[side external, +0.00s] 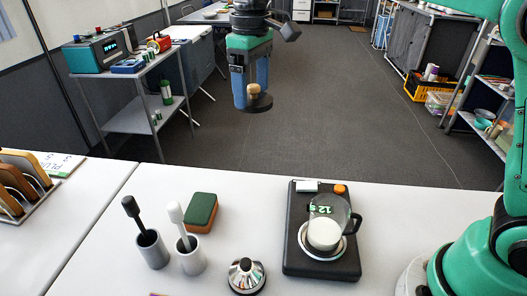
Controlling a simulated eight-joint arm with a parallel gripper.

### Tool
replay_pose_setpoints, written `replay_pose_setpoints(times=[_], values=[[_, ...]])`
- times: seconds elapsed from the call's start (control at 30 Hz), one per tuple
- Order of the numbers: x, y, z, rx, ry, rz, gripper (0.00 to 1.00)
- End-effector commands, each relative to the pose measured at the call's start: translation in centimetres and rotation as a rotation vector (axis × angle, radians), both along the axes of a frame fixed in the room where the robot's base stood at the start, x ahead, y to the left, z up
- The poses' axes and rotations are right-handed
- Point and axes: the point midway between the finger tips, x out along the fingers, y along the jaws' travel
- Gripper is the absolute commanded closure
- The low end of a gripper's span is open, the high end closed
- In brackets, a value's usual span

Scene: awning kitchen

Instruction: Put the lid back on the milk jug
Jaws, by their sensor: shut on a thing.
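The milk jug (325,232) is clear with a dark handle on its right and white milk low inside. It stands upright and open-topped on a black appliance (295,262) with a round plate. The lid (262,105) is a dark disc with a light wooden-looking knob. My gripper (252,88) has blue fingers and is shut on the lid's knob. It holds the lid in the air, above and left of the jug in the picture and well apart from it. The lid looks roughly level. The fingers partly hide the knob.
On the white counter (420,205), left of the appliance, are a silver cone-shaped object (246,276), a green and brown block (201,212) and two cups with brushes (188,255). A rack (25,185) stands at far left. The counter between block and appliance is clear.

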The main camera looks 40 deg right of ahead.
Motion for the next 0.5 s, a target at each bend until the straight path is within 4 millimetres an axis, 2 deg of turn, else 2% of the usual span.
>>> replay_pose_setpoints(times=[0.23,0.5], values=[[-7.2,0.8,1.0,0.0,-0.001,0.487,0.7],[-14.6,0.6,-0.6,-0.001,-0.002,1.003,0.7]])
